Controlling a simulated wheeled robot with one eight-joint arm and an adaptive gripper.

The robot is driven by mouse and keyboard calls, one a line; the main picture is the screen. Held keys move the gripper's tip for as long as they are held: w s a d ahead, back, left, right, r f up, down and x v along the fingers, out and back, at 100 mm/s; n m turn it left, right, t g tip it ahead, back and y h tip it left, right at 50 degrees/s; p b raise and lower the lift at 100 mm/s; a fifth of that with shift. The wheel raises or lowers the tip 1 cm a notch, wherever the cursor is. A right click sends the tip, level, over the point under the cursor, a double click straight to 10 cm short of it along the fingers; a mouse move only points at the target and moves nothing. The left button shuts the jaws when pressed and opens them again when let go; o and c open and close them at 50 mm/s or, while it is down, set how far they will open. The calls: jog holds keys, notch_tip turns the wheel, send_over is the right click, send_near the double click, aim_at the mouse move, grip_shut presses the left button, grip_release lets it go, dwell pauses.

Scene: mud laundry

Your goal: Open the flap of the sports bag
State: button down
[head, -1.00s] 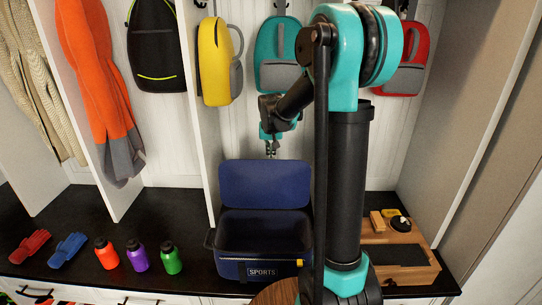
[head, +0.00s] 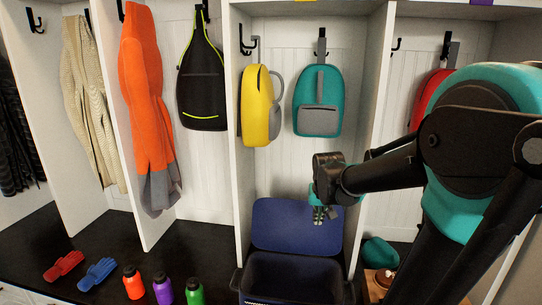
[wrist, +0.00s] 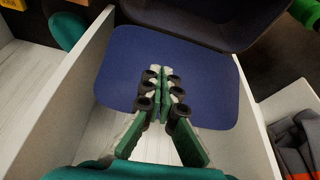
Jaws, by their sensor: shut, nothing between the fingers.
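The sports bag (head: 292,272) is a dark blue box-shaped bag on the black bench, in the lower middle of the head view. Its flap (head: 280,225) stands raised at the back, leaning toward the white back wall, and the bag's top is open. The flap (wrist: 110,75) fills the middle of the wrist view, with the dark opening of the bag (wrist: 195,18) beyond it. My gripper (head: 319,220) is shut and empty, in front of the flap's right part in the head view. I cannot tell whether the fingertips touch the flap. The bag's front is cut off below.
White dividers (head: 243,150) stand on both sides of the bag's cubby. A yellow backpack (head: 257,105) and a teal backpack (head: 318,100) hang above. Bottles (head: 163,290) and gloves (head: 98,273) are on the bench at left.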

jog(key=s+d+f+n, duration=0.1)
jog(key=s+f, duration=0.9)
jog(key=s, duration=0.6)
jog(key=w+r+m+g, duration=0.1)
jog(key=w+r, duration=0.4)
jog(key=w, duration=0.8)
jog(key=w+r+g, duration=0.1)
jog(key=w+r, duration=0.3)
jog(key=w, duration=1)
jog(key=w+r+m, duration=0.1)
jog(key=w+r, duration=0.4)
jog(key=w, duration=0.8)
notch_tip(320, 180, down, 9)
jog(key=s+a, duration=0.1)
jog(key=s, duration=0.1)
jog(key=shift+s+f, duration=0.15)
jog(key=shift+s, duration=0.1)
jog(key=shift+s+a+r+t, duration=0.15)
jog(key=shift+s+r+t, duration=0.25)
jog(key=shift+s, duration=0.35)
jog(key=shift+s+a+r+t, duration=0.15)
jog(key=shift+s+r+t, duration=0.25)
jog(key=shift+s, duration=0.4)
jog(key=shift+s+a+r+t, duration=0.15)
jog(key=shift+s+r+t, duration=0.25)
jog(key=shift+s, duration=0.35)
jog(key=shift+r, duration=0.1)
